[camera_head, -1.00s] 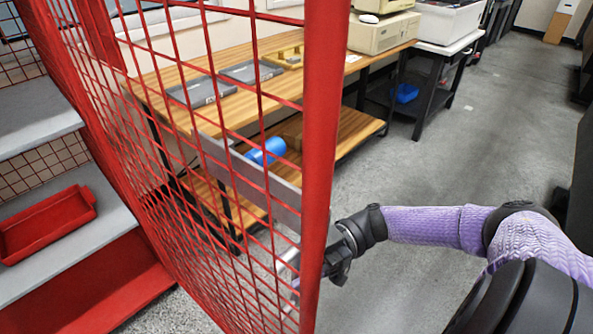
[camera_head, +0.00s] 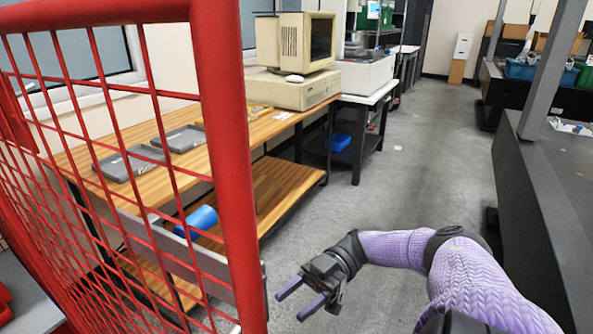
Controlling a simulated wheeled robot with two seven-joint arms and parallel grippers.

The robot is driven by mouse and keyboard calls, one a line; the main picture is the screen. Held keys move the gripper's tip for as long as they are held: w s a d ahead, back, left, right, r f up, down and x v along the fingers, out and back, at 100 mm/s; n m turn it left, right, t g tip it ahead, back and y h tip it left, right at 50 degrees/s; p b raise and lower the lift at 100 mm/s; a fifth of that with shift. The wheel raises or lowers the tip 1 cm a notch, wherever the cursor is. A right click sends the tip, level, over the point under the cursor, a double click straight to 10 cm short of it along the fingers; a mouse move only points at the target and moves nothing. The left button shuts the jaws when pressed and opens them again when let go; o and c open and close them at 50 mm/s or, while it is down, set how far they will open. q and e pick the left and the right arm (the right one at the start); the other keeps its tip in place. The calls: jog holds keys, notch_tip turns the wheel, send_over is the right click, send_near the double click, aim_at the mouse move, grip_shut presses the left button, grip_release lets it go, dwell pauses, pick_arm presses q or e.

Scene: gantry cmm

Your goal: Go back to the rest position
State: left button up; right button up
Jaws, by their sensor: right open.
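My right gripper (camera_head: 290,303) shows at the bottom middle of the head view, at the end of my purple-sleeved arm. Its two purple fingers are apart, with nothing between them. It hangs over the grey floor, just right of the red cage's post. My left gripper is not in the view.
A red mesh cage (camera_head: 227,150) fills the left side, close to my right gripper. Behind it stands a wooden bench (camera_head: 188,134) with grey trays and a beige computer (camera_head: 295,88). A dark grey structure (camera_head: 540,200) stands at the right. The floor (camera_head: 415,150) between is clear.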

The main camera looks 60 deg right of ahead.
jog(key=w+f+m+t+h+p, duration=0.3)
jog(key=f+m+t+h+p, duration=0.2)
jog(key=f+m+t+h, duration=0.55)
jog(key=s+f+g+h+p, duration=0.1)
jog(key=s+f+g+h, duration=0.3)
jog(key=f, duration=0.6)
pick_arm(q)
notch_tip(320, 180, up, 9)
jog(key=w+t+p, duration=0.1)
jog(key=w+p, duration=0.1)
jog(key=p, duration=0.1)
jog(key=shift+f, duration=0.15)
pick_arm(e)
jog(key=s+a+f+g+h, duration=0.1)
jog(key=s+a+f+g, duration=0.2)
jog(key=s, duration=0.6)
jog(key=s+a+f+m+g+h, duration=0.1)
jog(key=s+a+f+g, duration=0.2)
jog(key=s, duration=0.6)
jog(key=s+a+f+m+g+h, duration=0.1)
jog(key=s+a+f+g+h, duration=0.1)
jog(key=s, duration=0.8)
jog(key=shift+a+f+g, duration=0.65)
jog(key=shift+a+g, duration=0.15)
jog(key=shift+g, duration=0.45)
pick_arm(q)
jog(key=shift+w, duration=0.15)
pick_arm(e)
jog(key=shift+m, duration=0.25)
